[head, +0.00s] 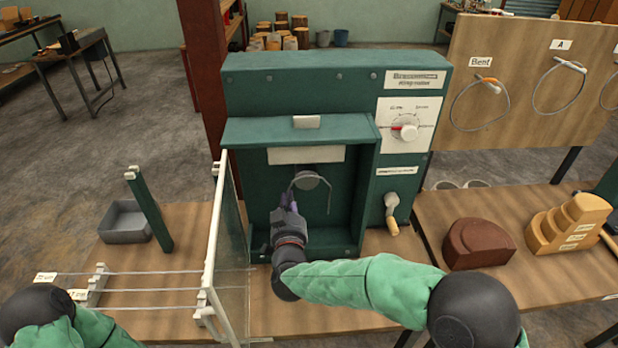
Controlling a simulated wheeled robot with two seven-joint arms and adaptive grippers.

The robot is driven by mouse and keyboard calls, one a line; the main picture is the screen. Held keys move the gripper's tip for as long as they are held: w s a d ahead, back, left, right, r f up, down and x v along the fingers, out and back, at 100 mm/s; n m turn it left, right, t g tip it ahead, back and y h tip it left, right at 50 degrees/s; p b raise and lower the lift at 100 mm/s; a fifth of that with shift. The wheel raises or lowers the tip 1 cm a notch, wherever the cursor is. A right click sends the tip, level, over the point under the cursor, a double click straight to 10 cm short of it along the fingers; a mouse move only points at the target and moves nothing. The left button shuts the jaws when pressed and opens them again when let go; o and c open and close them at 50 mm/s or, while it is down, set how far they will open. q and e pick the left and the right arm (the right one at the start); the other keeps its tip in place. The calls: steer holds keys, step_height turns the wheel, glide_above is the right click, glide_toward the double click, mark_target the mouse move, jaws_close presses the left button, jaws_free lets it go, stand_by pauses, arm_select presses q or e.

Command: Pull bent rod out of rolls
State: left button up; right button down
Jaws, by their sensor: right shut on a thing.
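The green bending machine (335,85) stands in the middle of the table with its front bay open. A grey roll (308,180) shows at the back of the bay. The bent rod (329,192) is a thin curved piece arching over and in front of the roll; I cannot tell how far it is still between rolls. My right gripper (287,203) is inside the bay, shut on the left end of the rod; the fingers partly hide it. My left arm shows at the bottom left, but its gripper is out of view.
A clear hinged guard (228,255) stands open left of the bay. A crank handle (392,214) juts out right of the bay. A board labelled Bent (480,62) holds hoops. Brown (478,243) and yellow (568,226) blocks stand right.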

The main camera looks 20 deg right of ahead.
steer(key=s+a+r+p, duration=0.3)
steer(key=s+r+p, duration=0.3)
steer(key=s+p, duration=0.3)
steer(key=shift+s, duration=0.9)
